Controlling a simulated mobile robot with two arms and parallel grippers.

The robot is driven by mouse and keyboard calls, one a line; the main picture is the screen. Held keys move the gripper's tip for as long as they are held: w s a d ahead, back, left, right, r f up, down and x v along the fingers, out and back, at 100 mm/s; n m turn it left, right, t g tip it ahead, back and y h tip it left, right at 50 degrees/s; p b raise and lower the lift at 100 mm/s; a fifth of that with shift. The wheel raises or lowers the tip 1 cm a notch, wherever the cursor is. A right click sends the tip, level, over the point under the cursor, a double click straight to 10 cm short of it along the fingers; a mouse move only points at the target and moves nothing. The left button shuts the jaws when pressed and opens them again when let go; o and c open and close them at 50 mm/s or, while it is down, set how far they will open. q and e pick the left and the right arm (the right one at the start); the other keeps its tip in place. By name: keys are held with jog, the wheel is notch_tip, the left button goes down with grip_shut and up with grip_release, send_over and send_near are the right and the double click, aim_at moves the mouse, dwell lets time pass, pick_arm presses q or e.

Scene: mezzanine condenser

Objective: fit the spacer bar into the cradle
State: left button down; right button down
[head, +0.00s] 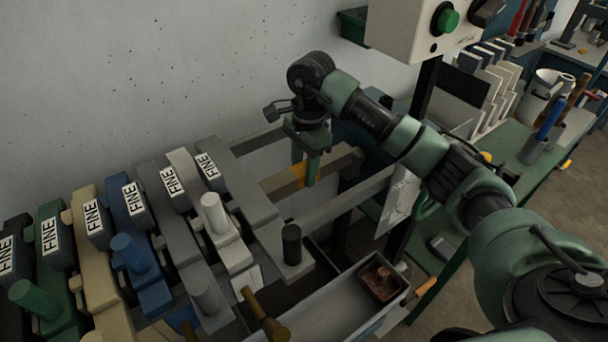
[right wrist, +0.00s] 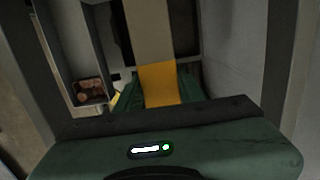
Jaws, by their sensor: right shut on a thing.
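The spacer bar (head: 338,164), tan with an orange-yellow band, is level in the middle of the head view. My right gripper (head: 305,168) is shut on it at the band, from above. In the right wrist view the bar (right wrist: 149,30) runs away from the camera, its yellow band between the green fingers. The bar lies between two grey rails (head: 340,199) that run roughly parallel to it. I take this grey frame to be the cradle. The bar's left end is close to the grey end plate (head: 250,175); whether they touch cannot be told. My left gripper is not in view.
A row of coloured blocks labelled FINE (head: 130,197) with upright knobs fills the left. A grey tray (head: 345,313) with a small reddish-brown box (head: 380,278) stands below the frame. A white control box (head: 410,25) with a green button hangs above. The wall is close behind.

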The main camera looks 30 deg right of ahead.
notch_tip(320, 180, down, 2)
jog(key=shift+f, duration=0.2)
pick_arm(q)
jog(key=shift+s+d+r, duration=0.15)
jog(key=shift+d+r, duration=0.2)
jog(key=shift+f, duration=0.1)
pick_arm(e)
jog(key=shift+f, duration=0.1)
jog(key=c, duration=0.9)
grip_release()
jog(key=shift+f, duration=0.1)
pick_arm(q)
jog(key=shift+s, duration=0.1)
pick_arm(e)
jog(key=shift+s, duration=0.1)
